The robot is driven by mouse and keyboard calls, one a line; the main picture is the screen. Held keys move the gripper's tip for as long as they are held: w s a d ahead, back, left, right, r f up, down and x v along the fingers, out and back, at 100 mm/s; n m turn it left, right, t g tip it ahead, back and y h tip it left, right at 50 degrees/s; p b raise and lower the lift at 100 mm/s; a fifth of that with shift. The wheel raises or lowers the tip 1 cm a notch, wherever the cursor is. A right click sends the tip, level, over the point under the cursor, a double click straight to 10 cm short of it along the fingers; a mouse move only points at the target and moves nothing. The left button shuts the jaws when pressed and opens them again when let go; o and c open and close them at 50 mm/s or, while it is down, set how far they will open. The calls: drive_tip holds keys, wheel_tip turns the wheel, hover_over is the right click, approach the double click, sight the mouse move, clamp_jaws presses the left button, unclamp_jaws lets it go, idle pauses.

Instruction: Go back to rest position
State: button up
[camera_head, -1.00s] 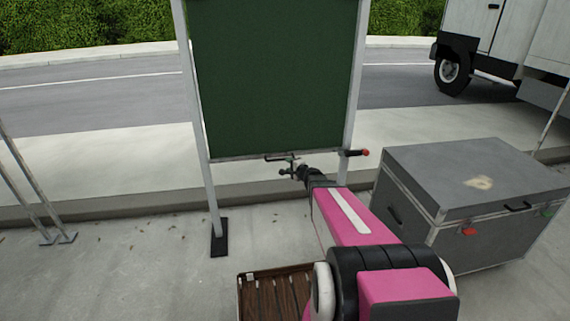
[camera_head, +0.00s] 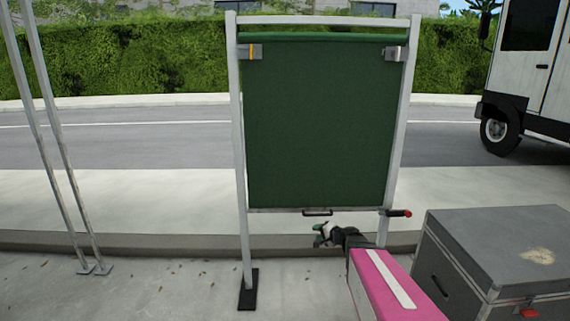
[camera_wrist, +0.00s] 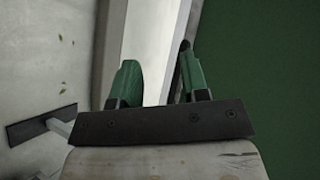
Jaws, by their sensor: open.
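My gripper (camera_head: 318,235) is open and empty, just below the lower edge of the green panel (camera_head: 318,125). A small dark handle (camera_head: 317,212) sits on that lower edge, with a visible gap between it and my gripper in the head view. In the wrist view, the two green fingers of my gripper (camera_wrist: 158,72) are apart with nothing between them. The green panel (camera_wrist: 270,75) fills the right side there, and a pale post (camera_wrist: 155,45) shows behind the fingers.
The panel hangs in a pale frame (camera_head: 239,150) with a black foot (camera_head: 249,290). A grey case (camera_head: 500,260) stands close on the right. Thin poles (camera_head: 60,180) stand left. A truck (camera_head: 530,80) is behind.

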drive_tip(key=s+a+f+n+g+h, duration=0.25)
drive_tip(key=s+n+g, duration=0.4)
drive_tip(key=s, duration=0.65)
drive_tip(key=s+d+n+g+h, duration=0.2)
drive_tip(key=s+d+g+h, duration=0.2)
drive_tip(key=s+h, duration=0.2)
drive_tip(key=s+r, duration=0.1)
drive_tip(key=s, duration=0.1)
drive_tip(key=shift+s+d, duration=0.25)
drive_tip(key=shift+s, duration=0.1)
